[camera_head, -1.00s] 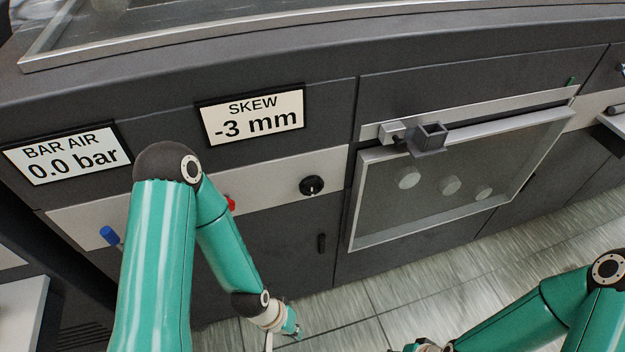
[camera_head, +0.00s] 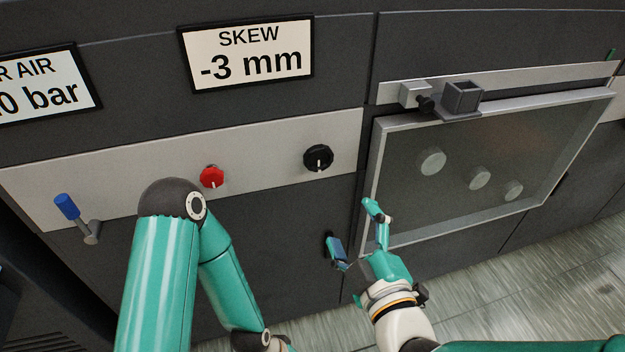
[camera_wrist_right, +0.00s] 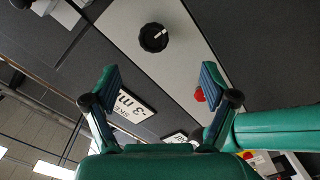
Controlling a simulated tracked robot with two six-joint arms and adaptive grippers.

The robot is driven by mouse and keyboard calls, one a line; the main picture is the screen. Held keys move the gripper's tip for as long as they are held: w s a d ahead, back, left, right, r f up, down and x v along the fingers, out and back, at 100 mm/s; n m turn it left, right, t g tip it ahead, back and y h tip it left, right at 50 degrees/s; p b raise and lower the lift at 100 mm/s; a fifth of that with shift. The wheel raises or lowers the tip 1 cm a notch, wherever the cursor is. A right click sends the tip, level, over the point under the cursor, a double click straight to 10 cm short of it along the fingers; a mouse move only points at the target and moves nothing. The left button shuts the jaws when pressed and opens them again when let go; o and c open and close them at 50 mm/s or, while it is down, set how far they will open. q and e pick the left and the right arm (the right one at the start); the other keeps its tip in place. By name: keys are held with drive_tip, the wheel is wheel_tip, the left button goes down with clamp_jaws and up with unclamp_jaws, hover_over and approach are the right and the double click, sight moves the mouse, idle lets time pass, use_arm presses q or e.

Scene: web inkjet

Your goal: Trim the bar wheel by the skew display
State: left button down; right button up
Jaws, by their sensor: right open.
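The skew display (camera_head: 247,53) reads -3 mm on the dark machine front. Below it, on a light strip, is a black knob (camera_head: 318,158) with a white mark pointing down, likely the bar wheel. It also shows in the right wrist view (camera_wrist_right: 154,38), ahead of the fingers. My right gripper (camera_head: 355,228) is open and empty, below and slightly right of the knob and apart from it. Its open fingers show in the right wrist view (camera_wrist_right: 160,85), with the skew display (camera_wrist_right: 132,108) between them. My left arm rises at the lower left; its gripper is out of view.
A red knob (camera_head: 212,177) and a blue-handled lever (camera_head: 68,207) sit left on the light strip (camera_head: 265,150). The bar air display (camera_head: 45,85) is partly cut off. A framed glass window (camera_head: 480,150) with a grey bracket (camera_head: 461,97) stands right of the knob.

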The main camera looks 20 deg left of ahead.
sight(319, 162)
drive_tip(key=shift+n+y, duration=0.3)
drive_tip(key=shift+n, duration=0.1)
drive_tip(key=x, duration=0.5)
drive_tip(key=r+p+x, duration=0.1)
drive_tip(key=x, duration=1)
drive_tip(key=shift+a+r, duration=0.35)
drive_tip(key=shift+a, duration=0.15)
drive_tip(key=c, duration=1.2)
drive_tip(key=shift+a, duration=0.3)
drive_tip(key=shift+d+f, duration=0.2)
